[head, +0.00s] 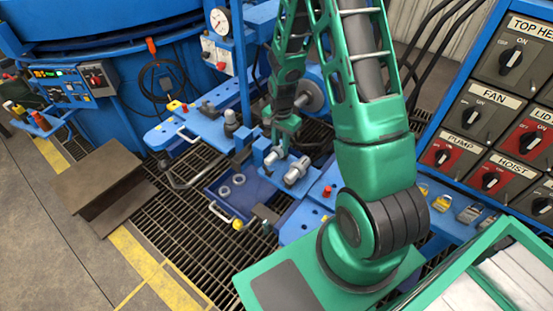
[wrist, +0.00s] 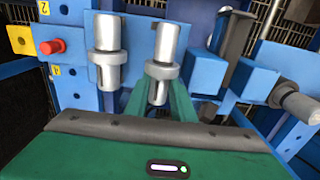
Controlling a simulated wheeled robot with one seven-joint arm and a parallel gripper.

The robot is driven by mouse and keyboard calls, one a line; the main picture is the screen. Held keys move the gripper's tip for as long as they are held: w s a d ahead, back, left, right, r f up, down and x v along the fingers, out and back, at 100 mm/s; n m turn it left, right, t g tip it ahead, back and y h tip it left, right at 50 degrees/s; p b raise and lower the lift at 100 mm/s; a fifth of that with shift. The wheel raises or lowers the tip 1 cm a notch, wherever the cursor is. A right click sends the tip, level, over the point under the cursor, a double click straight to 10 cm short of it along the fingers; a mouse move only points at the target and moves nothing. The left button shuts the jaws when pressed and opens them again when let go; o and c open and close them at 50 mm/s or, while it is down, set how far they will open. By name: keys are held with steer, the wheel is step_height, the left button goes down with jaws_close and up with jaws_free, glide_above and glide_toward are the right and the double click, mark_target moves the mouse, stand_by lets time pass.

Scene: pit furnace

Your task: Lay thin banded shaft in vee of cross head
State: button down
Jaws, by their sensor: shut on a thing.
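My gripper (head: 281,137) reaches down to the blue bench. In the wrist view its two green fingers (wrist: 160,104) are shut on a slim silver shaft (wrist: 165,42) with a wider grey band around it. The shaft stands out from the blue bench fixture and also shows in the head view (head: 271,158). A thicker silver banded shaft (wrist: 107,33) sits beside it, apart, against a blue block; the head view shows it too (head: 296,171). Blue blocks (wrist: 203,71) stand right of the held shaft. I cannot clearly make out the cross head's vee or the shaft's lower end.
A blue tray (head: 212,190) with grey rings lies in front of the bench. A red button (wrist: 52,47) and numbered yellow tags are at the fixture's left. A grey cylinder (wrist: 300,104) juts out at right. A switch panel (head: 490,120) stands at the right.

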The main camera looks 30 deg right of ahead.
mark_target(281, 146)
steer(key=shift+r, duration=2.05)
steer(key=shift+w, duration=0.1)
steer(key=w+t+y, duration=0.2)
steer(key=w+t, duration=0.4)
steer(key=w, duration=0.6)
step_height(281, 146, down, 6)
steer(key=shift+f, duration=0.2)
steer(key=shift+f, duration=0.65)
stand_by(1.3)
steer(key=c, duration=1.4)
jaws_free()
steer(key=shift+c, duration=0.2)
steer(key=shift+s, duration=0.1)
steer(key=v, duration=1)
steer(key=shift+d+r, duration=0.15)
steer(key=shift+r, duration=0.2)
